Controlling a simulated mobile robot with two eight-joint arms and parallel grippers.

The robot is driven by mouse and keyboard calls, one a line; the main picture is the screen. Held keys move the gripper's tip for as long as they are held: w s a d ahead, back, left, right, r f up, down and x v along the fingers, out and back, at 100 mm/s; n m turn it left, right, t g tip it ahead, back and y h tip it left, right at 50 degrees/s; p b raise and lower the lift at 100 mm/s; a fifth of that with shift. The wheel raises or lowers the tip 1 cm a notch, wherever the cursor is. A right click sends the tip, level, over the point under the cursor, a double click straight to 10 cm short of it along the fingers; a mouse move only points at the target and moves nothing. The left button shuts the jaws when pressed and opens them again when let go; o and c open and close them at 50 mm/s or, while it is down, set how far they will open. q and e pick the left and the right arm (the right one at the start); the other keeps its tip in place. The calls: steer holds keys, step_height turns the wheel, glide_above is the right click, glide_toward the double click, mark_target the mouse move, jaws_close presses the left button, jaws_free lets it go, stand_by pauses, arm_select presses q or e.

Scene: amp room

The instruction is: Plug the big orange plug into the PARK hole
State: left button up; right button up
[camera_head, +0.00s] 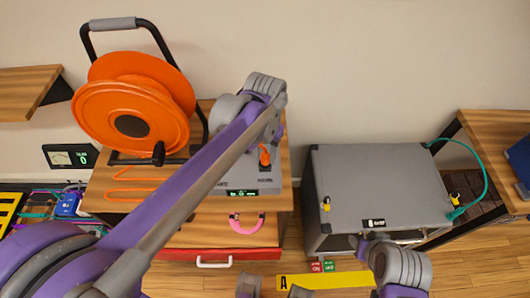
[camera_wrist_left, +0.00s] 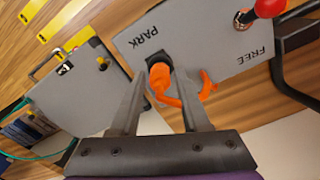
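The big orange plug (camera_head: 264,155) is at the PARK side of the grey panel (camera_head: 236,170). In the left wrist view the plug (camera_wrist_left: 160,78) sits at a black square socket beside the word PARK. How deep the plug sits is hidden by the plug and fingers. In the head view my left gripper (camera_head: 264,146) reaches down over the panel. My right arm (camera_head: 400,268) is low at the right; its fingertips are not clear.
A large orange cable reel (camera_head: 130,105) stands left of the panel on a wooden cabinet (camera_head: 282,205). A red knob (camera_wrist_left: 270,8) is at the FREE side. A grey amp box (camera_head: 385,180) with yellow plugs and a green cable stands right.

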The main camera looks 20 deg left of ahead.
arm_select(q)
steer(key=shift+o, duration=1)
step_height(320, 180, up, 11)
steer(key=p, duration=0.1)
steer(key=shift+s+f, duration=0.1)
steer(key=shift+f, duration=0.05)
